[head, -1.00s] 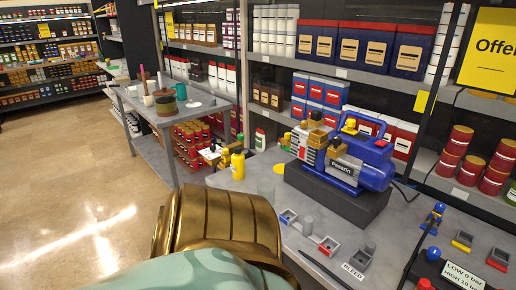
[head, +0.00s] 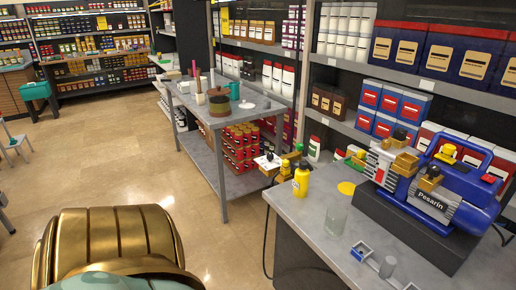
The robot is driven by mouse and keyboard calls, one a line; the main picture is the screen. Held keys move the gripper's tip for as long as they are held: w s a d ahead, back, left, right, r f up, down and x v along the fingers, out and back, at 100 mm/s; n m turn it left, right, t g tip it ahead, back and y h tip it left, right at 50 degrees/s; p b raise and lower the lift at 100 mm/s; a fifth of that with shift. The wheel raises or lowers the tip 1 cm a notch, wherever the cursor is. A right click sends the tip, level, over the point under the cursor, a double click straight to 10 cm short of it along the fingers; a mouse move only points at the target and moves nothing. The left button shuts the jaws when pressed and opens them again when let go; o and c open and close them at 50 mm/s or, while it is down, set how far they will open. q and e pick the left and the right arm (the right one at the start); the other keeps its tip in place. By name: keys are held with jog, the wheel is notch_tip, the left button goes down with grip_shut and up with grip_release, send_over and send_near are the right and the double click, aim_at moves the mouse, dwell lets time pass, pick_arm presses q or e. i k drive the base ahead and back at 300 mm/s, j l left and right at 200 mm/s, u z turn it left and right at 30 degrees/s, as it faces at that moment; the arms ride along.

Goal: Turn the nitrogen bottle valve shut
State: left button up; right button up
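A small cluster of brass and yellow fittings (head: 288,162) shows just past the left end of the grey workbench (head: 320,222), with a white tag (head: 268,162) beside it. It may belong to the nitrogen bottle, but I cannot tell; no bottle body is clearly visible, and the bench blocks the view below. A yellow bottle (head: 301,180) stands upright on the bench corner in front of the fittings. Neither of my grippers is in view; only a gold and pale green part of my own body shows at the lower left.
A blue vacuum pump (head: 450,190) sits on a dark block (head: 400,222) on the bench. A clear cup (head: 335,220) stands near the front edge. A dark hose (head: 266,235) hangs by the bench end. A grey side table (head: 210,145) stands behind. Open floor lies left.

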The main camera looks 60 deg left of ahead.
aim_at(299, 146)
jog(key=j+u, duration=0.15)
jog(key=j, duration=0.7)
jog(key=j+u, duration=0.2)
jog(key=j, duration=0.6)
jog(key=i+j+u, duration=0.15)
jog(key=j, duration=1.15)
jog(key=i+j, duration=0.1)
jog(key=j, duration=0.35)
jog(key=i+j, duration=0.25)
jog(key=i, duration=0.2)
jog(key=i+j+z, duration=0.15)
jog(key=i, duration=0.3)
jog(key=i+j, duration=0.35)
jog(key=i+z, duration=0.05)
